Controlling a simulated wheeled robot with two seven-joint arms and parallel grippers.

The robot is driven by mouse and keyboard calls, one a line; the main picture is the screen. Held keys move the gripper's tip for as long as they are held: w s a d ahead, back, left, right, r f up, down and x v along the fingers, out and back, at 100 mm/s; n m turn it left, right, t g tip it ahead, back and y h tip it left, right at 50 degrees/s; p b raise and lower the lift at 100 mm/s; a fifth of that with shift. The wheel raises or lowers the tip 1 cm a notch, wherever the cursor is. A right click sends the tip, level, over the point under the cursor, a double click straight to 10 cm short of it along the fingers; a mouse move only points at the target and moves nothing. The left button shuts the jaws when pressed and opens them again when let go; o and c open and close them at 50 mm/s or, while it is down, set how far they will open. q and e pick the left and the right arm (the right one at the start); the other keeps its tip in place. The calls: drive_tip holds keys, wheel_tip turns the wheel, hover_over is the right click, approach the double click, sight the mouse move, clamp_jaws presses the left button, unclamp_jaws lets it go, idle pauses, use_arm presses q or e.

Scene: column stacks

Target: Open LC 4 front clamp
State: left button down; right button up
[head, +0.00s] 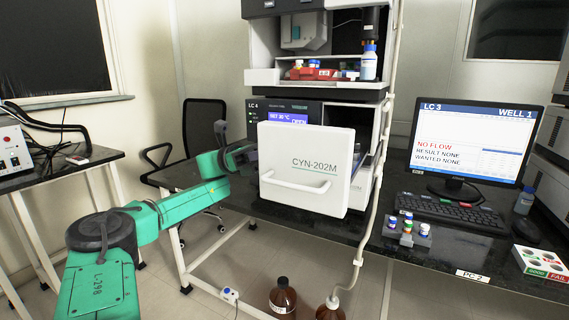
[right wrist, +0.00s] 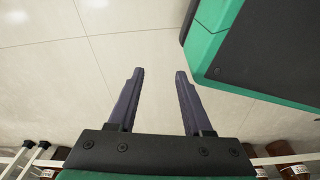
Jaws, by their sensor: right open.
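No front clamp can be made out; the door covers most of the unit's front. My left arm reaches in from the left, its end passing behind the door's left edge, so its gripper fingers are hidden. My right gripper (right wrist: 158,75) is open and empty over the pale floor in the right wrist view.
A monitor (head: 475,140) showing LC 3, a keyboard (head: 450,208) and a small vial rack (head: 407,232) are on the bench at right. Brown bottles (head: 283,300) stand on the floor below. A black chair (head: 203,130) is behind my left arm.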

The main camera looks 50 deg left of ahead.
use_arm(q)
drive_tip(key=shift+f+h+b, duration=0.2)
drive_tip(key=shift+h+b, duration=0.2)
drive_tip(key=shift+b, duration=0.2)
use_arm(e)
drive_tip(key=shift+w+a+r, duration=0.2)
drive_tip(key=shift+w+r, duration=0.4)
drive_tip(key=shift+w, duration=0.15)
drive_tip(key=shift+w+a+r, duration=0.2)
drive_tip(key=shift+w+r, duration=0.35)
drive_tip(key=shift+w, duration=0.15)
use_arm(q)
drive_tip(key=c, duration=0.7)
unclamp_jaws()
drive_tip(key=shift+a, duration=0.1)
